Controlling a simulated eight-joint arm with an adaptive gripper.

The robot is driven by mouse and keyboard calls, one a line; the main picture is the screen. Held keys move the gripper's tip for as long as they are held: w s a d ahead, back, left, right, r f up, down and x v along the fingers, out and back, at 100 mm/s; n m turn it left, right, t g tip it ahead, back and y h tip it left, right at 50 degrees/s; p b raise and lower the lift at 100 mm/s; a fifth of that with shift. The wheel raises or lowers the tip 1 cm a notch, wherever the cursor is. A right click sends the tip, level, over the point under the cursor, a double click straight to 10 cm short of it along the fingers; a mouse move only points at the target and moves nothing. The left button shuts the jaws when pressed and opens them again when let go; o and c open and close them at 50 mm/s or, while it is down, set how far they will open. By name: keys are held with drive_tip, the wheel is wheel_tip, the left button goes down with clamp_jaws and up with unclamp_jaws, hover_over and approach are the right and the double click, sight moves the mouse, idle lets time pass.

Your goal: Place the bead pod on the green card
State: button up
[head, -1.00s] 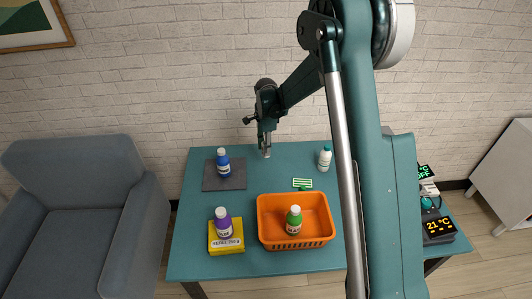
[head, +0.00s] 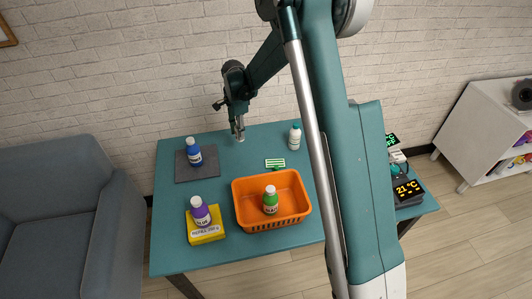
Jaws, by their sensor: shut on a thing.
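The green card (head: 275,162), a small green and white striped rectangle, lies on the table toward its back, right of the middle. A small dark green thing touches its lower edge; I cannot tell what it is. My gripper (head: 239,135) points down near the back edge of the table, to the left of and behind the card. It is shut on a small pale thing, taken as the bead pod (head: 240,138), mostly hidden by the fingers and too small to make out. I cannot tell how far it is above the table.
An orange basket (head: 241,211) holding a green bottle (head: 270,201) stands in front of the card. A white bottle (head: 295,138) stands behind it to the right. A blue bottle (head: 194,153) on a dark mat (head: 184,174) and a purple bottle (head: 200,212) on a yellow box (head: 207,235) are left.

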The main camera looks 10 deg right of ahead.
drive_tip(key=s+d+n, duration=0.5)
drive_tip(key=s+d, duration=0.6)
drive_tip(key=d, duration=0.3)
drive_tip(key=shift+d+r, duration=0.25)
drive_tip(key=shift+r, duration=0.1)
hover_over(276, 164)
drive_tip(key=shift+s+a+f+b, duration=0.1)
drive_tip(key=shift+s+f+b, duration=0.05)
drive_tip(key=shift+f, duration=1.45)
drive_tip(key=shift+s+f+b, duration=0.1)
drive_tip(key=shift+f+b, duration=0.05)
drive_tip(key=shift+f, duration=1.4)
drive_tip(key=shift+f, duration=1.85)
drive_tip(key=shift+f+b, duration=0.2)
drive_tip(key=shift+b, duration=0.15)
drive_tip(key=o, duration=0.9)
